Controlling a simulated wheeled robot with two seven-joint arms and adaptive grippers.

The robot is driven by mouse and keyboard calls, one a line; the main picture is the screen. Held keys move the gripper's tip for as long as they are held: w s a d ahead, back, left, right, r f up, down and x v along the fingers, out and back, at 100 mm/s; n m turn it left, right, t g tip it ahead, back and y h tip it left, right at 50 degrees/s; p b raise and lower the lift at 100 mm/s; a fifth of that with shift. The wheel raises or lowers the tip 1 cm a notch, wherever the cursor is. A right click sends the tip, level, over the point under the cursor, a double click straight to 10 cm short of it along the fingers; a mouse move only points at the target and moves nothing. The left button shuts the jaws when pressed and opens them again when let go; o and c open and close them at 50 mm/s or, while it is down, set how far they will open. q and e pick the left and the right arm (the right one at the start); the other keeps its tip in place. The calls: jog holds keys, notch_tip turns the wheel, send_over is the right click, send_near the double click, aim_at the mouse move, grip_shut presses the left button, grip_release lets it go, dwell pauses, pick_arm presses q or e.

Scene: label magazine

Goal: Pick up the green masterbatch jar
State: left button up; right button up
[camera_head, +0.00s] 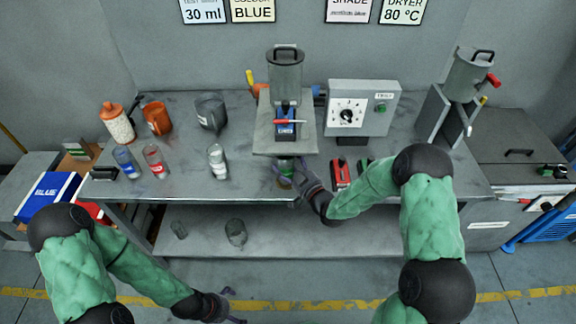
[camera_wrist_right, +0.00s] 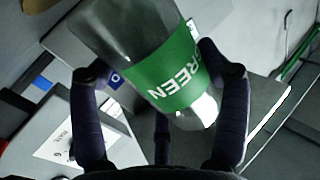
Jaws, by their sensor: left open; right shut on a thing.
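The green masterbatch jar (camera_wrist_right: 178,75) is a clear glass jar with a green band reading GREEN. In the right wrist view it is tilted between the dark fingers of my right gripper (camera_wrist_right: 160,95), which is shut on it. In the head view the jar (camera_head: 285,170) shows small at the table's front edge, below the grey platform, with my right gripper (camera_head: 292,182) at it. I cannot tell whether its base touches the table. My left gripper (camera_head: 232,306) is open and empty, low in front of the table.
Jars with blue (camera_head: 127,162) and red (camera_head: 156,162) labels and a clear jar (camera_head: 217,160) stand on the table's left. Behind them are an orange mug (camera_head: 157,118) and a grey jug (camera_head: 211,113). A hopper (camera_head: 285,75) stands above the platform (camera_head: 265,140); a dial box (camera_head: 362,108) is to its right.

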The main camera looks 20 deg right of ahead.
jog(key=p+v, duration=0.3)
jog(key=v, duration=1.5)
jog(key=shift+w+a+r+m+h, duration=0.65)
jog(key=shift+w+a+m+h, duration=1.05)
jog(key=shift+w+a+h, duration=1.15)
jog(key=s+f, duration=0.4)
jog(key=f, duration=0.1)
jog(key=shift+a+f+t, duration=0.25)
jog(key=shift+f+t, duration=0.05)
jog(key=shift+t, duration=0.1)
jog(key=s+d+r+n+y, duration=0.1)
jog(key=d+r+n+y, duration=0.2)
jog(key=d+r+y, duration=0.1)
jog(key=shift+s+d+r+g+y, duration=0.3)
jog(key=shift+s+d+g+y, duration=0.1)
jog(key=shift+d+y, duration=0.55)
